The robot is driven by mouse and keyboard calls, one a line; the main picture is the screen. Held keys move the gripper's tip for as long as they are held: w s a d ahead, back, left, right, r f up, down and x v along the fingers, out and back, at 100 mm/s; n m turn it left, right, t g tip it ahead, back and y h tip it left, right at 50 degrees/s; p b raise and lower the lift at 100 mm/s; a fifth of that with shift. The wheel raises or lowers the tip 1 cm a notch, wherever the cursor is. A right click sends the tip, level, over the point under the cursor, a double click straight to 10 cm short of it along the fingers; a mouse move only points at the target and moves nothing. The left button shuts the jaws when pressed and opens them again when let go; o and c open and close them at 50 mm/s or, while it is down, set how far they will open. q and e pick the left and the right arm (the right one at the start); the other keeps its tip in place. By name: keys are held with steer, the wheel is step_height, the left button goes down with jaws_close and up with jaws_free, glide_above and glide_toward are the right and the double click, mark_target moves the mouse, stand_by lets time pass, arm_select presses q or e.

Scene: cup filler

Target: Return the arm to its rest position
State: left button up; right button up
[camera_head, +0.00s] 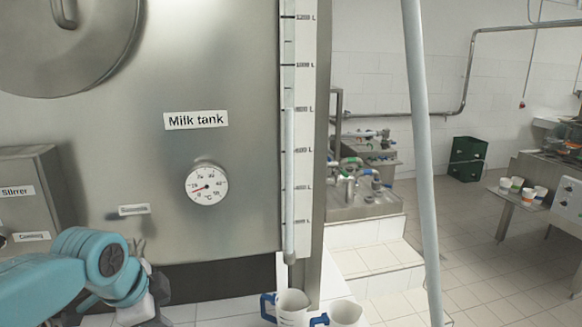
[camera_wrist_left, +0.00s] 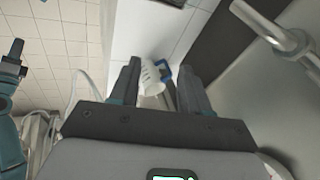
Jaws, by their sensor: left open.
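My left arm comes in from the left in the head view, in front of the milk tank (camera_head: 190,75). Its gripper (camera_head: 150,295) is low, left of the cups and clear of them. In the left wrist view the gripper (camera_wrist_left: 159,68) has its two dark fingers spread apart. A white cup with a blue handle (camera_wrist_left: 151,80) shows beyond them, apart from the gripper.
A grey pole (camera_head: 421,150) runs down right of the tank. A side table (camera_head: 515,196) at the right holds several cups. A green crate (camera_head: 467,158) stands on the tiled floor. A metal pipe (camera_wrist_left: 275,32) shows near the gripper in the wrist view.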

arm_select(q)
steer(key=s+d+f+n+g+h, duration=0.1)
steer(key=d+f+n, duration=0.15)
steer(key=f, duration=0.65)
steer(key=s+d+f+n+g+h+b, duration=0.15)
steer(key=d+f, duration=0.25)
steer(key=f, duration=0.6)
steer(key=s+d+f+n, duration=0.1)
steer(key=d+f+n, duration=0.15)
steer(key=f, duration=0.65)
steer(key=s+d+f+n+g, duration=0.1)
steer(key=s+d+f+n, duration=0.1)
steer(key=s+f+n, duration=0.2)
steer(key=s+d+f+n+g, duration=0.1)
steer(key=s+d+f+n, duration=0.2)
steer(key=s+f, duration=0.8)
steer(key=shift+s+d+f+n+h+b, duration=0.2)
steer(key=shift+s+d+n+h+b, duration=0.2)
steer(key=shift+s+n, duration=0.45)
